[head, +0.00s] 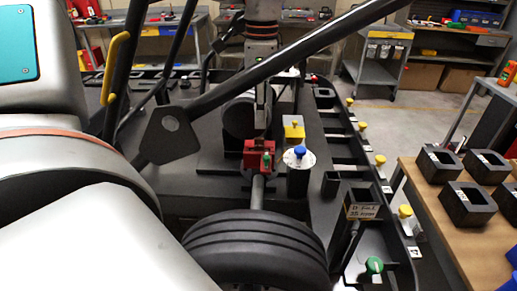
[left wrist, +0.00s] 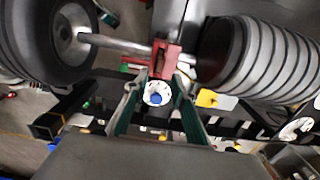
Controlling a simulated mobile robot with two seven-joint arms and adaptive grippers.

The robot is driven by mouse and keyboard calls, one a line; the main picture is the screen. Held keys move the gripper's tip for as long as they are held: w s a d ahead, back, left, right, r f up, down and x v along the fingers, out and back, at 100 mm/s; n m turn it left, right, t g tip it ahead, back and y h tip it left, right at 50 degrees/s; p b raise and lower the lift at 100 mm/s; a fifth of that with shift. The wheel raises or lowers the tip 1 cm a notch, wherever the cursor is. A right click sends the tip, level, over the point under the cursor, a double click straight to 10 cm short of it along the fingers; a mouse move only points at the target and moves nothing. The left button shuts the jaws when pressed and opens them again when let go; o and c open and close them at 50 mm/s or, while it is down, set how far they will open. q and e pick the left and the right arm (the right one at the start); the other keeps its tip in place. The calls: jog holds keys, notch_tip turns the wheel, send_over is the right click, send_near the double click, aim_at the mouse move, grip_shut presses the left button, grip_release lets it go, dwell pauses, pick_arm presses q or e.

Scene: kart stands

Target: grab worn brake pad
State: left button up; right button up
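The red brake caliper (head: 257,154) sits on the axle behind the front tyre (head: 255,250). It also shows in the left wrist view (left wrist: 166,60). My left gripper (head: 262,108) points down just above and behind the caliper. In the left wrist view, its two green fingers (left wrist: 156,84) are apart, with the caliper just beyond the tips and nothing clearly held. My right gripper is not in view.
A dark canister with a white top and blue knob (head: 298,155) and a yellow block (head: 293,131) stand right of the caliper. A dark kart bar (head: 285,65) crosses near my left gripper. Black bins (head: 468,204) stand on the wooden table at right.

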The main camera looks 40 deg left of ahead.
pick_arm(q)
jog(key=shift+f, duration=0.5)
jog(key=f, duration=0.3)
jog(key=f+p, duration=0.1)
jog(key=shift+s+f, duration=0.15)
jog(key=shift+s, duration=0.1)
jog(key=shift+f, duration=0.35)
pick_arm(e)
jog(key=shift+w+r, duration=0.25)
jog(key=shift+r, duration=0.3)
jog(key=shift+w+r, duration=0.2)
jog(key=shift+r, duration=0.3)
pick_arm(q)
jog(key=shift+c, duration=0.4)
jog(key=c, duration=0.6)
grip_shut()
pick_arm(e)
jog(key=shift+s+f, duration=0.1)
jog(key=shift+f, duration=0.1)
